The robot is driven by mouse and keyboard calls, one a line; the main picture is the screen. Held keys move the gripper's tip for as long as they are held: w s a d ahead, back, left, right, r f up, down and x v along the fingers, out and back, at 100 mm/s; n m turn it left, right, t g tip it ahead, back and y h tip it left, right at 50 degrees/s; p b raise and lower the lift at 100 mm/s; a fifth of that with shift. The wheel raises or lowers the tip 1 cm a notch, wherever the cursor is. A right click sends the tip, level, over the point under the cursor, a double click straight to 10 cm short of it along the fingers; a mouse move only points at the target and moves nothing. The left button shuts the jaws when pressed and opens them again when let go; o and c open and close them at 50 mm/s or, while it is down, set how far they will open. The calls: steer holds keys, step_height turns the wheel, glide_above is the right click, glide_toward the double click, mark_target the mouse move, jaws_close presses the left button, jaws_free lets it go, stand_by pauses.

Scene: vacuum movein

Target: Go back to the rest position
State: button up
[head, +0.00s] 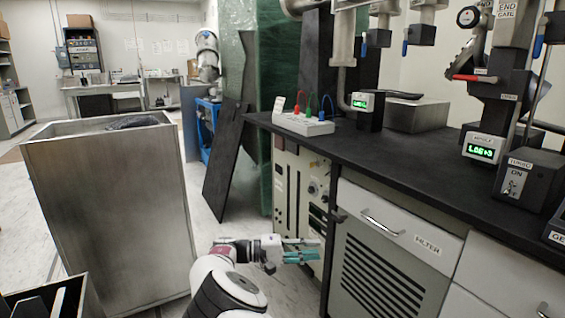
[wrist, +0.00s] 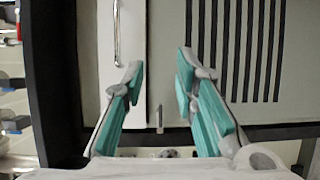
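My gripper (head: 300,250) is at the end of my arm, low in the middle of the head view, in front of the bench's cabinet fronts. In the wrist view my gripper (wrist: 158,80) has its two teal-padded fingers spread apart with nothing between them. Beyond the fingers the wrist view shows a pale drawer front with a bar handle (wrist: 117,35) and a slotted panel (wrist: 235,50). No contact with the cabinet is visible.
A large metal bin (head: 110,215) stands to the left of my arm. The black bench top (head: 400,150) carries a switch box (head: 303,124) and vacuum equipment on the right. A dark board (head: 225,160) leans behind. Some floor shows between bin and bench.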

steer(key=s+d+r+m+g+y, duration=0.3)
steer(key=s+d+r+g+y, duration=0.25)
steer(key=d+r, duration=0.5)
steer(key=s+d+r+y, duration=0.3)
steer(key=s+r, duration=0.1)
steer(key=s, duration=0.3)
steer(key=s+d+r+y, duration=0.2)
steer(key=s+r+y, duration=0.2)
steer(key=s, duration=0.3)
steer(key=s+a+r+t+y, duration=0.1)
steer(key=s+r+y, duration=0.1)
steer(key=s, duration=0.7)
steer(key=s+r+t+y, duration=0.1)
steer(key=s+r+y, duration=0.15)
steer(key=s, duration=0.75)
steer(key=s+a+f+n+t, duration=0.1)
steer(key=s+a+f+t, duration=0.2)
steer(key=s, duration=1)
step_height(320, 180, up, 33)
steer(key=t+p, duration=0.3)
steer(key=p, duration=2.9)
steer(key=shift+w+n+y, duration=0.15)
steer(key=shift+n+y, duration=0.15)
steer(key=shift+n, duration=0.1)
